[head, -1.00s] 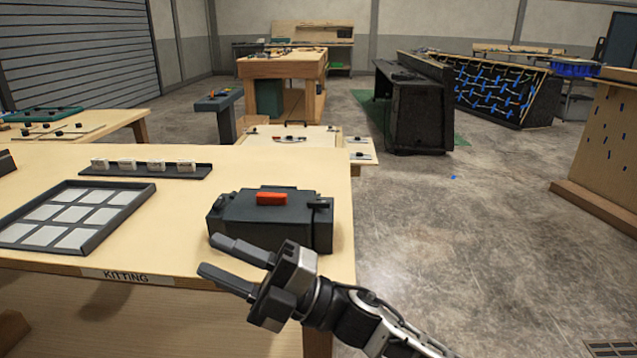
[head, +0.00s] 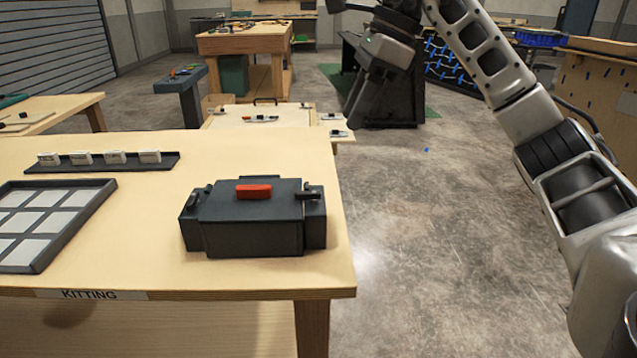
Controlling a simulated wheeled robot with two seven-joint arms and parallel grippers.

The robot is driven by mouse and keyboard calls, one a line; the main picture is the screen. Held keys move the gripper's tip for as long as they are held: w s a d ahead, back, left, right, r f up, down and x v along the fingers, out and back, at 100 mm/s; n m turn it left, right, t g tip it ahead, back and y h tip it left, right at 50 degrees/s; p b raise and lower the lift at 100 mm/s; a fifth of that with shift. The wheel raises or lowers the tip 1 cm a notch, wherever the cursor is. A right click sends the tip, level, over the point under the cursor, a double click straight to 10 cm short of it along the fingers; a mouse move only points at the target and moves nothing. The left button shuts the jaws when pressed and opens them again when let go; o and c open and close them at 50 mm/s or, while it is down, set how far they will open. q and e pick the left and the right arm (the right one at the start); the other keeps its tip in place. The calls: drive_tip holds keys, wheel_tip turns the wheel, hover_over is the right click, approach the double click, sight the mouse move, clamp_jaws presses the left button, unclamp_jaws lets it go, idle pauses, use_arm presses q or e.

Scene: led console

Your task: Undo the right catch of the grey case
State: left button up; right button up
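The dark grey case (head: 252,238) stands shut near the right end of the table, with a red handle (head: 254,191) on its lid. The right catch (head: 311,193) is a small dark piece at the right end of the lid. A similar left catch (head: 197,196) is at the other end. I cannot tell whether either catch is fastened. My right gripper (head: 362,112) is raised, fingers pointing down, above and to the right of the case in the picture, apart from it. Its fingers overlap in this view, so their opening is unclear. My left gripper is out of view.
The table (head: 150,225) carries a dark tray with pale squares (head: 75,237) at left and a rack (head: 112,165) with several white blocks behind it. Bare tabletop surrounds the case. Open floor (head: 450,260) lies right of the table edge.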

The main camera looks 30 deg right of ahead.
sight(315, 192)
drive_tip(key=b+x, duration=0.1)
drive_tip(key=x, duration=1.2)
drive_tip(key=shift+a+f, duration=0.15)
drive_tip(key=shift+f, duration=0.2)
clamp_jaws()
